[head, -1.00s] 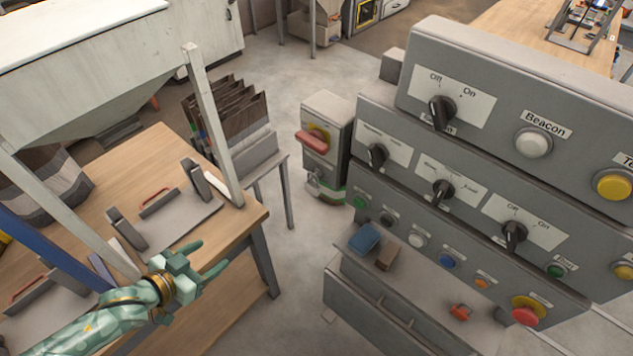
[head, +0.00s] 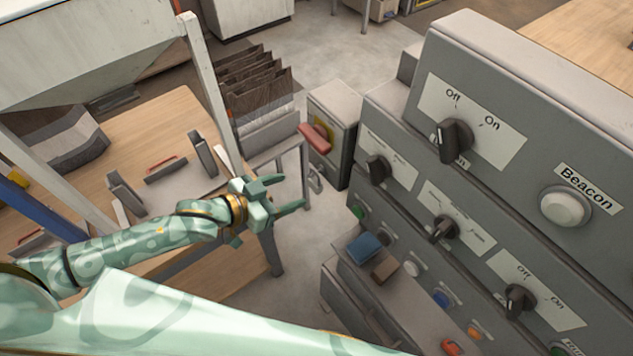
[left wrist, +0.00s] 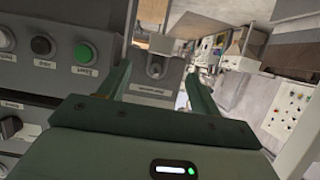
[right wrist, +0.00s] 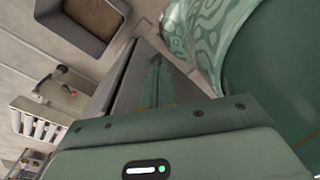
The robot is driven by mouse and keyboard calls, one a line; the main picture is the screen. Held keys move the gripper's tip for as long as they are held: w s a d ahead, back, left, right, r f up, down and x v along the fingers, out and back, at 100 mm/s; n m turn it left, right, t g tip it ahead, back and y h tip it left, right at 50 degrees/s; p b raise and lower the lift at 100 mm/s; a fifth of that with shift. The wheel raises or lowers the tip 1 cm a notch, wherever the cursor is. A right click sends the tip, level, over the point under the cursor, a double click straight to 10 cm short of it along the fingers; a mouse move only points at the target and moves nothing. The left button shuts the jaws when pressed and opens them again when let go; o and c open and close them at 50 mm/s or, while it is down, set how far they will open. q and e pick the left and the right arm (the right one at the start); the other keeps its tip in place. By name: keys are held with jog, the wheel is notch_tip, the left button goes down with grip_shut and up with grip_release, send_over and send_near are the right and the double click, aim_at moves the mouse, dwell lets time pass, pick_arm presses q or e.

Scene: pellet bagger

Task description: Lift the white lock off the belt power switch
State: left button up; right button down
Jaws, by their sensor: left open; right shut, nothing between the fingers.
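The white lock (head: 314,181) looks small and pale grey, hanging low on the front of the grey switch box (head: 341,105). The box has a red handle (head: 316,138) on a yellow plate above the lock. My left gripper (head: 288,194) is open and empty, just left of and below the lock in the head view; a gap shows between them. In the left wrist view, a small rounded grey piece (left wrist: 155,68) shows between the open fingers; I cannot tell whether it is the lock. My right gripper (right wrist: 155,85) is shut and empty, outside the head view.
The grey control console (head: 480,90) with knobs and buttons stands right of the switch box. A blue block (head: 364,248) and a brown block (head: 385,272) lie on its ledge. A wooden table (head: 150,110) and a rack of dark sheets (head: 255,90) stand left.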

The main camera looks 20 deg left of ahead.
aim_at(311, 184)
pick_arm(q)
jog(key=x, duration=0.3)
jog(key=shift+d, duration=0.1)
jog(key=shift+w+d+f+b, duration=0.3)
jog(key=shift+w, duration=0.15)
jog(key=b+x, duration=0.1)
jog(key=x, duration=0.3)
jog(key=shift+a+f, duration=0.1)
jog(key=shift+f, duration=0.05)
jog(key=shift+w+d+f, duration=0.1)
jog(key=shift+w+d, duration=0.1)
jog(key=shift+s, duration=0.1)
jog(key=shift+c, duration=1)
jog(key=c, duration=0.9)
pick_arm(e)
jog(key=shift+w+d+f, duration=0.2)
jog(key=shift+f, duration=0.25)
jog(key=shift+w+d+f, duration=0.15)
jog(key=shift+d+f, duration=0.05)
jog(key=shift+f, duration=0.2)
